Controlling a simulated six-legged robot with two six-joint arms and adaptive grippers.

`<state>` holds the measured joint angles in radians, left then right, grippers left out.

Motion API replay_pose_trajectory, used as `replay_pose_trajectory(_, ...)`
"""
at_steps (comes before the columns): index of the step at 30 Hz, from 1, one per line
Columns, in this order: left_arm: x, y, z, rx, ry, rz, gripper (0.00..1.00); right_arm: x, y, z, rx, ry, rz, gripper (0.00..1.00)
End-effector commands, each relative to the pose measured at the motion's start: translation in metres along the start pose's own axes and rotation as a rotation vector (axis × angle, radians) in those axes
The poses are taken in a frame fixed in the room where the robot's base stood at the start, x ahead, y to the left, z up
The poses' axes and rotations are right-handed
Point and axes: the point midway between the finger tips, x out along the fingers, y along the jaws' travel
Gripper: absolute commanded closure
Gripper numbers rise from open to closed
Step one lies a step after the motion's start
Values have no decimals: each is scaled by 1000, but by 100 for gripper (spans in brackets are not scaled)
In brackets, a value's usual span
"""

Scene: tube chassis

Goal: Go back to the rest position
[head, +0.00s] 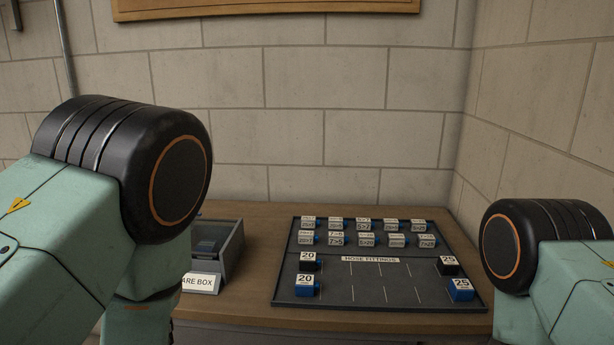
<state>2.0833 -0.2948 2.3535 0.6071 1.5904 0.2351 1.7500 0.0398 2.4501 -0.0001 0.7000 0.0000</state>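My two arms show in the head view as green links with black joints, one at the left and one at the right. Neither gripper is visible; both lie outside the picture or behind the arm links. The dark hose fittings board (378,300) lies on the bench. Blue and black fittings sit on it, with a black 20 (307,266) and a blue 20 (306,291) at its left. A black 25 (447,271) and a blue 25 (461,295) are at its right. Several small labelled pieces stand in two rows at the back.
A grey spare box (234,248) stands on the wooden bench (262,222), partly hidden by my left arm; something dark blue is inside. A block wall (330,140) rises behind the bench and another at the right. The board's middle slots look empty.

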Motion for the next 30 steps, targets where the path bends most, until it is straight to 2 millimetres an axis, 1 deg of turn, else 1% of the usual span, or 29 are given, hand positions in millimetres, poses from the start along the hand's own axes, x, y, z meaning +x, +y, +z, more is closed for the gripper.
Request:
replay_pose_trajectory(7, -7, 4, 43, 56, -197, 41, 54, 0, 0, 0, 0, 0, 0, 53)
replay_pose_trajectory(10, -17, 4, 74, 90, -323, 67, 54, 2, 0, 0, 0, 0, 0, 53)
replay_pose_trajectory(13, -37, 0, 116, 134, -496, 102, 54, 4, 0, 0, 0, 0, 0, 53)
replay_pose_trajectory(15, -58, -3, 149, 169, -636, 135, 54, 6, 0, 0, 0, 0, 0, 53)
replay_pose_trajectory(17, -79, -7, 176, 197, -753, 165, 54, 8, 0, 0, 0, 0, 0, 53)
replay_pose_trajectory(18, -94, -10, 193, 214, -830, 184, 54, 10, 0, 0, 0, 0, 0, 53)
replay_pose_trajectory(20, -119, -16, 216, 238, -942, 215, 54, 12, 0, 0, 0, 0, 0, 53)
replay_pose_trajectory(21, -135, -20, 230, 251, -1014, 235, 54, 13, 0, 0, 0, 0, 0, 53)
replay_pose_trajectory(23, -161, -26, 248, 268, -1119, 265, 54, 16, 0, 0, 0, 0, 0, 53)
replay_pose_trajectory(24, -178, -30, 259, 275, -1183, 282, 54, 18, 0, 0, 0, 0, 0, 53)
replay_pose_trajectory(27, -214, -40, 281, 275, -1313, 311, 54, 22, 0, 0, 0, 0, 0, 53)
replay_pose_trajectory(30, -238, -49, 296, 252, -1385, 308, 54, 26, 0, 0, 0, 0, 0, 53)
